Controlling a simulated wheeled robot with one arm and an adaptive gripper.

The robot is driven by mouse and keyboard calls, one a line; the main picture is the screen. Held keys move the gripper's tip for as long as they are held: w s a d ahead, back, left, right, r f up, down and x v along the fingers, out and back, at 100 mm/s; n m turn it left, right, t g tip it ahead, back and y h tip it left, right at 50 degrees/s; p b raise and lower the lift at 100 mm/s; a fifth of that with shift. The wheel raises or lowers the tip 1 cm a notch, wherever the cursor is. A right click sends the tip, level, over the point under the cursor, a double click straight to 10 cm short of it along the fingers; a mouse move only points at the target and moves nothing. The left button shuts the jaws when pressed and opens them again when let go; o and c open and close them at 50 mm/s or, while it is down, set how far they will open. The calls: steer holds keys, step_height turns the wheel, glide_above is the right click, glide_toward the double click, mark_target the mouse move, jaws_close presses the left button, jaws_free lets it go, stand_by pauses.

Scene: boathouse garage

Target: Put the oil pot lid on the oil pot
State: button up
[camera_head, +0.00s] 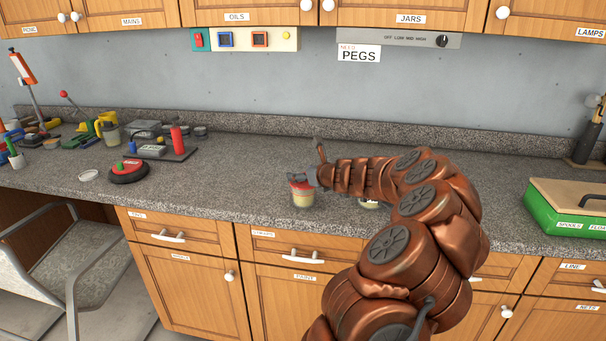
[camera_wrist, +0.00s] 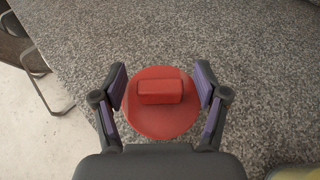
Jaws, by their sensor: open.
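The oil pot lid (camera_wrist: 150,119) is a red disc with a raised red block handle, seen from above in the wrist view. In the head view its red (camera_head: 299,184) shows at the top of a small clear pot with yellowish contents, apparently the oil pot (camera_head: 303,199). The lid appears to rest on this pot; the wrist view hides the pot beneath it. My gripper (camera_wrist: 161,82) is open above the lid, one finger on each side of the handle, with gaps between. My arm hides part of the counter.
Another small container (camera_head: 369,204) is partly hidden behind my arm. A green box (camera_head: 560,219) stands at the right. A red and black round object (camera_head: 129,172), a pale disc (camera_head: 89,175) and several tools are at the left. The counter (camera_head: 235,170) is clear between.

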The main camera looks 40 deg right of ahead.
steer(key=v, duration=1.2)
stand_by(1.1)
